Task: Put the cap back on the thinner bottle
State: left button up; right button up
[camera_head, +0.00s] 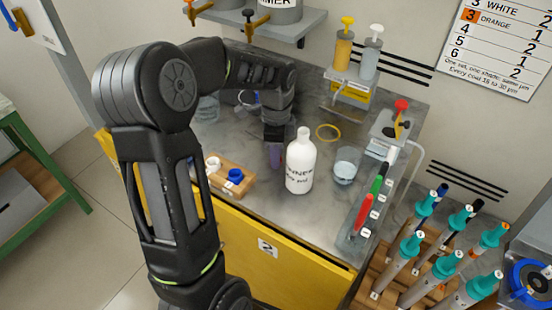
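The white thinner bottle (300,165) stands upright on the grey bench, its narrow neck bare. Part of its label reads "NNER". A wooden block (245,187) to its left carries a white cap-like piece (213,164) and a blue cap-like piece (235,176). My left gripper (275,142) points down just left of and behind the bottle's neck, apart from the caps. A small purple object (275,156) shows right below it; I cannot tell whether it is held. The finger opening is too small to make out. My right gripper is out of view.
A yellow ring (328,132) lies behind. Several teal-topped rods (445,266) stand at lower right. Bench space in front of the bottle is clear.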

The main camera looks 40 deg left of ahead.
pick_arm(q)
grip_shut()
notch_tip(320, 180, up, 10)
dwell(0.7)
dwell(0.5)
